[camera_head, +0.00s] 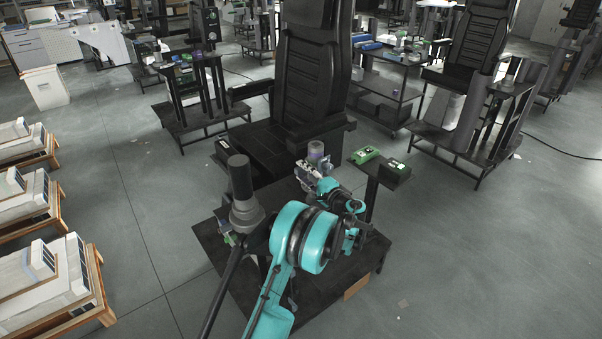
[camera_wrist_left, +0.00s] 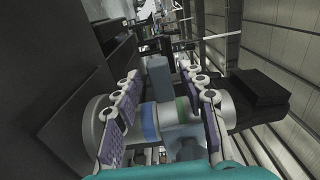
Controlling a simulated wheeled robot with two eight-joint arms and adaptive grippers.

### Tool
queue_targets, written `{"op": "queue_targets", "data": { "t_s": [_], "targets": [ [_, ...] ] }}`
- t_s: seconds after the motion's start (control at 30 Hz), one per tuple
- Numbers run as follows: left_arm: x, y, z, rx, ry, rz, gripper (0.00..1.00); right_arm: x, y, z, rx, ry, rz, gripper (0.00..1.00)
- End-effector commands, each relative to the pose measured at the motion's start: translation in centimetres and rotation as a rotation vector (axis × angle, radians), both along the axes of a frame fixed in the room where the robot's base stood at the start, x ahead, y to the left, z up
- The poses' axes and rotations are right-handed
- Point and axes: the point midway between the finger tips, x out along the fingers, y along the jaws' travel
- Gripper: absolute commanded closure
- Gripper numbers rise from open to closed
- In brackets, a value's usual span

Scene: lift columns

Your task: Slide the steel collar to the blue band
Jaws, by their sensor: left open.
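In the left wrist view, a pale rod lies sideways across the picture, with a blue band (camera_wrist_left: 150,122) near the left finger and a green band (camera_wrist_left: 182,108) near the right finger. A pale grey section between the bands looks like the steel collar (camera_wrist_left: 167,114); its edges are hard to make out. My left gripper (camera_wrist_left: 163,130) is open, its purple-padded fingers standing apart on either side of the banded part; contact cannot be told. In the head view, my left gripper (camera_head: 315,174) is beside a short greyish-purple cylinder (camera_head: 316,150). My right gripper is not in view.
A black seat (camera_head: 308,80) on its platform stands just behind the gripper. A dark post with a grey flared base (camera_head: 246,214) stands to the left. A small stand with green boxes (camera_head: 366,155) is to the right. Open floor (camera_head: 480,250) lies farther right.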

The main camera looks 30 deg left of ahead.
Motion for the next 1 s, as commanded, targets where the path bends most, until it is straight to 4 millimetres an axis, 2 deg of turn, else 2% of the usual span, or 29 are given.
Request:
{"op": "queue_targets", "data": {
  "t_s": [0.13,0.43,0.47,0.6,0.83,1.0],
  "targets": [
    [0.5,1.4,-0.1,0.000,0.000,0.001,0.59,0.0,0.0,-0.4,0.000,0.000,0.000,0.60],
    [0.7,1.7,0.0,-0.001,0.000,-0.001,0.59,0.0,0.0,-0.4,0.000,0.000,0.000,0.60],
    [0.7,1.6,0.0,-0.001,0.000,-0.001,0.61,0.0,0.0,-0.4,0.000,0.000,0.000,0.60],
    [0.7,1.6,0.0,-0.001,0.000,-0.001,0.98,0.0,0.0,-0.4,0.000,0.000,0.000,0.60],
    [0.7,1.6,-0.3,-0.001,-0.001,-0.001,1.00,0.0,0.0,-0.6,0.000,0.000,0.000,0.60],
    [0.7,1.6,-2.9,-0.002,0.000,0.000,1.00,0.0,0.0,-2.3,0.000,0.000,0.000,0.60]
  ]
}}
